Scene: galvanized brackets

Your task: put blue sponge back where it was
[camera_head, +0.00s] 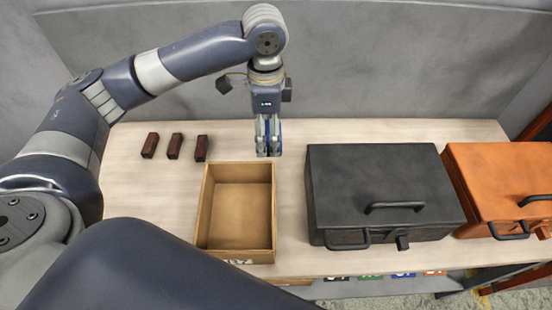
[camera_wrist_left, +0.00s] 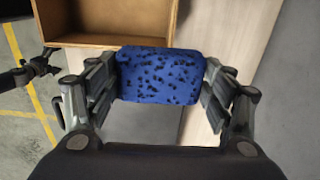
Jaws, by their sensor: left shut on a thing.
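My left gripper (camera_head: 268,150) is shut on the blue sponge (camera_wrist_left: 162,76), holding it by two opposite sides. The sponge is blue with dark pores. In the head view the fingers hide most of the sponge (camera_head: 267,128). The gripper points down behind the open wooden box (camera_head: 205,215), near the table's back edge. The box looks empty and shows beyond the sponge in the wrist view (camera_wrist_left: 105,41). A dark jointed part at the left of the wrist view looks like my right gripper (camera_wrist_left: 38,68); its jaws are too small to read.
Three dark red-brown blocks (camera_head: 174,147) stand in a row on the pale table (camera_head: 130,205), left of the gripper. A closed black toolbox (camera_head: 350,180) stands right of the box, with an orange one (camera_head: 490,165) beyond it. A grey wall (camera_head: 400,60) rises behind.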

